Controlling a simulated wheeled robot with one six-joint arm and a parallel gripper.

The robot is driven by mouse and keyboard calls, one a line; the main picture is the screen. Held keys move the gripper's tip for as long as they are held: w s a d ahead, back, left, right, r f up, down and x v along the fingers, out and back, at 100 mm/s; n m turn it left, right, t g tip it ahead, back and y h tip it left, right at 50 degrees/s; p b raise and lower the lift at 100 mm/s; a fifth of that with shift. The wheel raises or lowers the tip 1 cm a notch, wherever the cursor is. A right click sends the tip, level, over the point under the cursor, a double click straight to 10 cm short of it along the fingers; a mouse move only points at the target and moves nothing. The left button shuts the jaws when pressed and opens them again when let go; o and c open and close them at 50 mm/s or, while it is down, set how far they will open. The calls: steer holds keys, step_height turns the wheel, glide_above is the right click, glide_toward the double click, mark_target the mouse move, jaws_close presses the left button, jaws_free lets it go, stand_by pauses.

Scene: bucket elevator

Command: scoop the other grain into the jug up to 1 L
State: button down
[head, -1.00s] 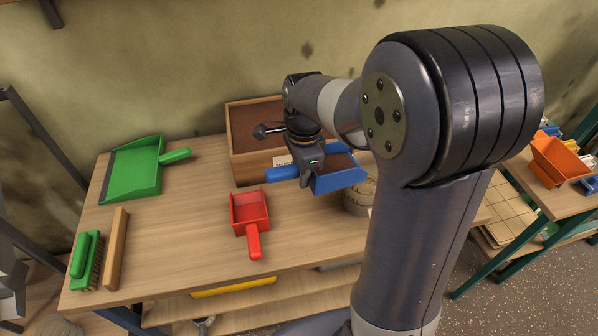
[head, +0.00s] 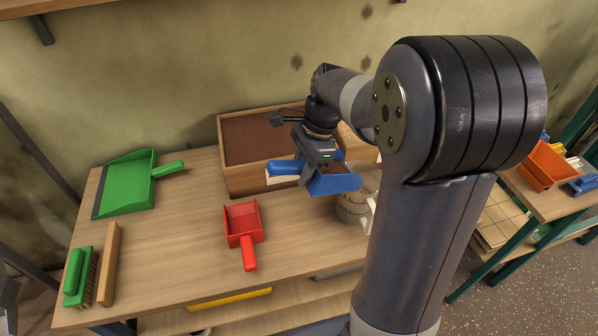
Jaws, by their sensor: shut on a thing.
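My gripper (head: 306,170) is shut on the handle of the blue scoop (head: 334,186), holding it above the bench in front of the wooden grain box. Some brown grain seems to show inside the scoop. The wooden grain box (head: 243,181) stands at the back of the bench. Its left part holds dark brown grain (head: 255,138). A paler grain (head: 350,137) shows at its right, partly hidden by my arm. The jug (head: 351,210) stands just right of and below the scoop, partly covered by the scoop and my arm. Its fill level cannot be read.
A red scoop (head: 243,224) lies on the bench (head: 180,245) front of the box. A green dustpan (head: 127,185), a green brush (head: 78,277) and a wooden bar (head: 108,264) lie at the left. An orange bin (head: 546,165) stands on a table at the right.

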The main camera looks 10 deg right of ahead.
steer(key=shift+w+d+r+y, duration=0.15)
steer(key=shift+d+r+y, duration=0.7)
steer(key=shift+w+d+r+y, duration=0.15)
steer(key=shift+d+r+y, duration=0.65)
steer(key=shift+r+y, duration=0.05)
steer(key=shift+d+r+g+y+p, duration=0.4)
steer(key=shift+d+r+y+p, duration=0.25)
steer(key=shift+p, duration=0.75)
steer(key=a+f+h, duration=0.1)
steer(key=a+f+h+p, duration=0.1)
steer(key=a+f+h, duration=0.2)
steer(key=shift+s+a+f+t+h+p, duration=0.3)
steer(key=shift+s+a+t+h+p, duration=0.05)
steer(key=shift+t, duration=0.05)
steer(key=a+h, duration=0.1)
steer(key=h, duration=0.1)
steer(key=a+f+h, duration=0.1)
steer(key=h, duration=0.1)
steer(key=shift+s+a+f+t+h+p, duration=0.2)
steer(key=shift+a+t+h+p, duration=0.1)
steer(key=shift+a+t, duration=0.1)
stand_by(0.6)
